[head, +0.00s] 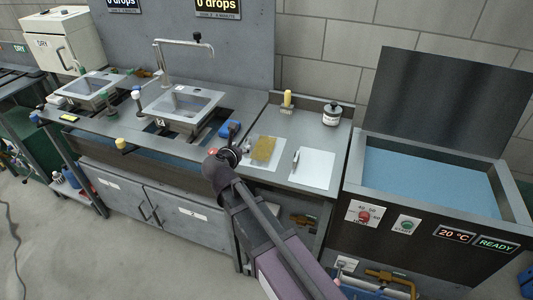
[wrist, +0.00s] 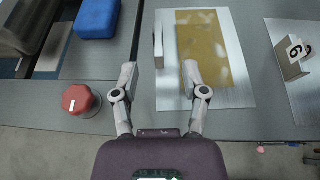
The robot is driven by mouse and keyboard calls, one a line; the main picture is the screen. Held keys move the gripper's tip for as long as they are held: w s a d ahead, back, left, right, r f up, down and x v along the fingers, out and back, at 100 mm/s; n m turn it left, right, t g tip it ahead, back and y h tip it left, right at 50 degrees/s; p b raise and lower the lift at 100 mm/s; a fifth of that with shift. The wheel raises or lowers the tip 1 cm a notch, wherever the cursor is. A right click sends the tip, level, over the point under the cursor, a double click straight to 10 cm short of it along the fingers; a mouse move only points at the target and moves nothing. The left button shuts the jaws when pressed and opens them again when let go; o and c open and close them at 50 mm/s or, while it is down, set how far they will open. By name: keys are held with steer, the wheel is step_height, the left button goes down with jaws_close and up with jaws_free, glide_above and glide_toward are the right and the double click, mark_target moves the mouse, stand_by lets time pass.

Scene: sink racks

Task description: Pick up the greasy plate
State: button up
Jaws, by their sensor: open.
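The greasy plate (wrist: 217,48) is a flat, brownish-yellow rectangle with paler patches. It lies on a light metal sheet (wrist: 240,92) on the counter, and it shows in the head view (head: 263,149) just right of my gripper (head: 233,143). In the wrist view my gripper (wrist: 160,72) is open and empty, its two fingers well apart. The right fingertip overlaps the plate's lower left corner in the picture; the left fingertip is over the bare counter. I cannot tell the height of the fingers above the plate.
A thin upright tag (wrist: 158,48) stands between the fingers' lines, left of the plate. A red knob (wrist: 78,99) and a blue block (wrist: 97,18) are to the left. A second sheet with a "6" tag (wrist: 295,58) lies right. A blue-filled tank (head: 425,180) stands right.

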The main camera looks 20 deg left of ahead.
mark_target(245, 143)
steer(key=shift+w+f, duration=0.1)
steer(key=shift+w, duration=0.25)
steer(key=shift+b+x, duration=1.15)
steer(key=shift+x, duration=1.45)
steer(key=shift+a+f, duration=0.15)
jaws_close()
